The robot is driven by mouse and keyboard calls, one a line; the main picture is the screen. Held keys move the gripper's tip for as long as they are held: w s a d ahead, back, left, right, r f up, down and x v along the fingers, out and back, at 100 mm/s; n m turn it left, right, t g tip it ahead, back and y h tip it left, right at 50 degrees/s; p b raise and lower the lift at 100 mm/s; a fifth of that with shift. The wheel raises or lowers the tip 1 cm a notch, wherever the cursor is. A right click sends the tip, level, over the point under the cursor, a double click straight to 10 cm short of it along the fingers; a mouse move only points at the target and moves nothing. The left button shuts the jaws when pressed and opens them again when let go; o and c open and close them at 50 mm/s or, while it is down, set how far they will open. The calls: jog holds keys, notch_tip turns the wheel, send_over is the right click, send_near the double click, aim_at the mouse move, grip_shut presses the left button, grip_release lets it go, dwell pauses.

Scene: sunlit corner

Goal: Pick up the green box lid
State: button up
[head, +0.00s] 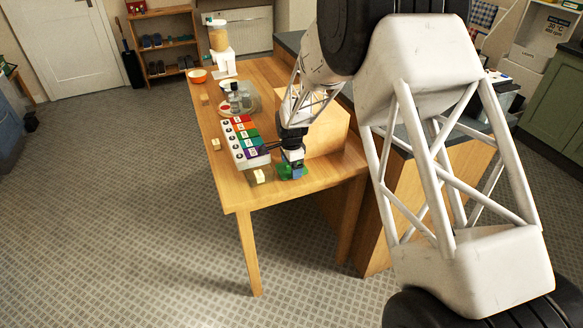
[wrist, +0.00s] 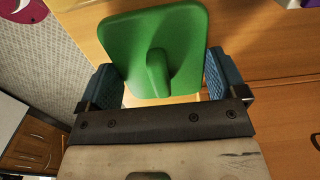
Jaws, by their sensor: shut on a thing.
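The green box lid (wrist: 185,35) fills the upper middle of the wrist view. It is a flat plate with rounded corners and a raised knob or handle. In the head view the lid (head: 283,170) is a small green patch at my gripper (head: 291,172), over the near end of the wooden table. My arm and fingers hide part of it there. I cannot tell its height above the table.
A white rack with coloured labelled sections (head: 243,143) lies left of my gripper. A pale block (head: 259,175) is close by, near the table's front. A wooden box or panel (head: 328,130) stands right behind. An orange bowl (head: 197,76) is at the far end.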

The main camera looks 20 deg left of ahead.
jog(key=shift+r, duration=0.15)
jog(key=shift+r, duration=0.55)
jog(key=shift+s+d+r, duration=0.15)
jog(key=shift+r, duration=0.4)
jog(key=shift+s+d+r, duration=0.1)
jog(key=shift+s+r, duration=0.05)
jog(key=shift+r, duration=0.4)
jog(key=s+d+r, duration=0.1)
jog(key=s+d, duration=0.7)
jog(key=s, duration=0.4)
jog(key=shift+s+d+r, duration=0.2)
jog(key=shift+s+d, duration=0.05)
jog(key=shift+d, duration=0.1)
jog(key=w+a+r, duration=0.2)
jog(key=a+r, duration=0.1)
jog(key=a, duration=0.6)
jog(key=w+a+r, duration=0.2)
jog(key=a+r, duration=0.1)
jog(key=a, duration=0.6)
jog(key=shift+w+r, duration=0.15)
jog(key=shift+w, duration=0.1)
jog(key=shift+d+f, duration=0.1)
jog(key=shift+f, duration=0.15)
jog(key=shift+f, duration=2.75)
jog(key=shift+f, duration=0.5)
